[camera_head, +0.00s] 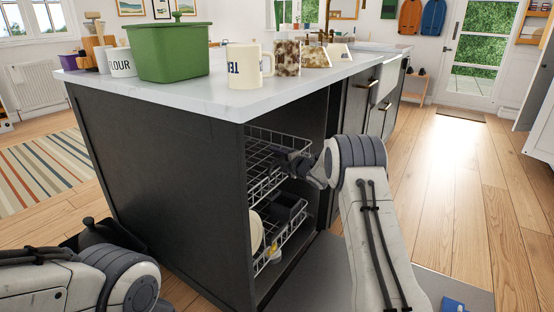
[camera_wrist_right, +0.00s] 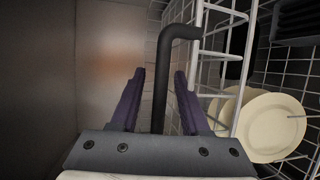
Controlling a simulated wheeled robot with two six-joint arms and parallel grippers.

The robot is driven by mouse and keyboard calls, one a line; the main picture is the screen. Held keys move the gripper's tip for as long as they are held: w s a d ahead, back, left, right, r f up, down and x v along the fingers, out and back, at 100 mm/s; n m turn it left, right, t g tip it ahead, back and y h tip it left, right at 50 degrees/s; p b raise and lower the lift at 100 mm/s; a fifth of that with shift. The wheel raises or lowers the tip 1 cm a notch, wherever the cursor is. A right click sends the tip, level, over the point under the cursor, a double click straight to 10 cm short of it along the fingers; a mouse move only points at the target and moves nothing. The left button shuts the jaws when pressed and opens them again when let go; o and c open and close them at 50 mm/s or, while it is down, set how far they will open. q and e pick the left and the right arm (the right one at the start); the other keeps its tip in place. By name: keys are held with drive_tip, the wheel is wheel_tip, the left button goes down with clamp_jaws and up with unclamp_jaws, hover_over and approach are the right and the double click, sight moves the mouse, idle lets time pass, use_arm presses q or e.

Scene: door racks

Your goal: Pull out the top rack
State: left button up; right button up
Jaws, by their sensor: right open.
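The top rack (camera_head: 262,145) is a white wire rack inside the open dark cabinet under the counter. It also shows in the right wrist view (camera_wrist_right: 222,55). My right gripper (camera_head: 284,157) is at the rack's front. In the right wrist view my right gripper (camera_wrist_right: 158,85) has its two purple fingers apart, with a dark bent bar (camera_wrist_right: 162,85) running between them in the picture. The bar's bent end meets the white wires. The fingers do not look closed on it.
A lower rack (camera_head: 262,262) holds a pale plate (camera_head: 256,232) and a dark container (camera_head: 288,208). The countertop (camera_head: 200,95) above carries a green tub (camera_head: 168,52) and a cream mug (camera_head: 243,66). The wooden floor (camera_head: 450,190) to the right is clear.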

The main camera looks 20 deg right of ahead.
clamp_jaws()
idle(1.4)
